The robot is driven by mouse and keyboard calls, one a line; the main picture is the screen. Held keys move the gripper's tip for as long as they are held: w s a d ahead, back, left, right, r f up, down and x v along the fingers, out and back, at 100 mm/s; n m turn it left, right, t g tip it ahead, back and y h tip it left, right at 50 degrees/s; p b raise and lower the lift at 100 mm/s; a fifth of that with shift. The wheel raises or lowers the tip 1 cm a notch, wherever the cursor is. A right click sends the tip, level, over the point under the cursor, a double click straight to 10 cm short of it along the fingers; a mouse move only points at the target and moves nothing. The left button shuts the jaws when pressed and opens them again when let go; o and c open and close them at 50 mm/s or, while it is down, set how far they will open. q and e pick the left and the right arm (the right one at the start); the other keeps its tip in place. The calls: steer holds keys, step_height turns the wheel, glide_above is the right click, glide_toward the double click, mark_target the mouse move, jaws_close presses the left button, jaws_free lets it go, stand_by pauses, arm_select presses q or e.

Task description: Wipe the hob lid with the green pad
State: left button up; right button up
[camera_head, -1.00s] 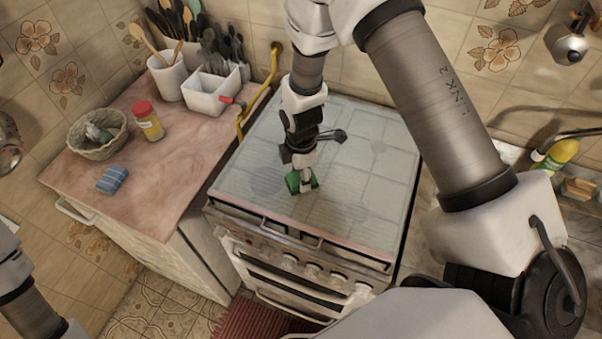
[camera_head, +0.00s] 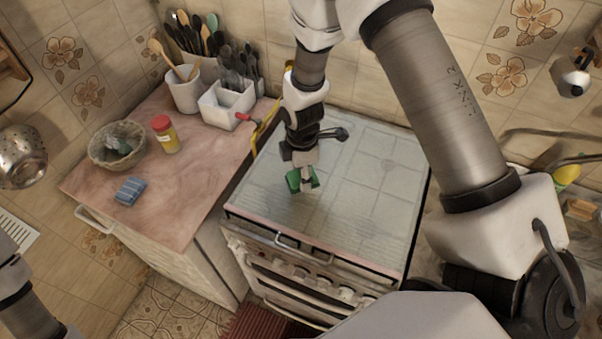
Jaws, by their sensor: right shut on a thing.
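The hob lid (camera_head: 368,205) is a pale, glassy sheet lying flat over the stove top, with faint rounded marks and lines on it. The green pad (camera_head: 293,181) is at the lid's left front part. My right gripper (camera_head: 305,181) points down over the lid and is shut on the pad, which shows on both sides of the fingers. The pad appears to be at the lid's surface; its underside is hidden. Only a link of my left arm shows at the lower left; its gripper is out of view.
Left of the stove, a pinkish counter holds a blue sponge (camera_head: 131,190), a basket (camera_head: 117,144), a red-capped jar (camera_head: 166,134) and white utensil holders (camera_head: 226,107). A yellow pipe (camera_head: 262,128) runs behind the lid's left edge. A colander (camera_head: 22,157) hangs at far left.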

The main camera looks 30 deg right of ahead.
steer(key=shift+r+p, duration=0.4)
steer(key=shift+r, duration=0.45)
steer(key=shift+s+r, duration=0.1)
steer(key=shift+s, duration=0.1)
steer(key=shift+w, duration=0.15)
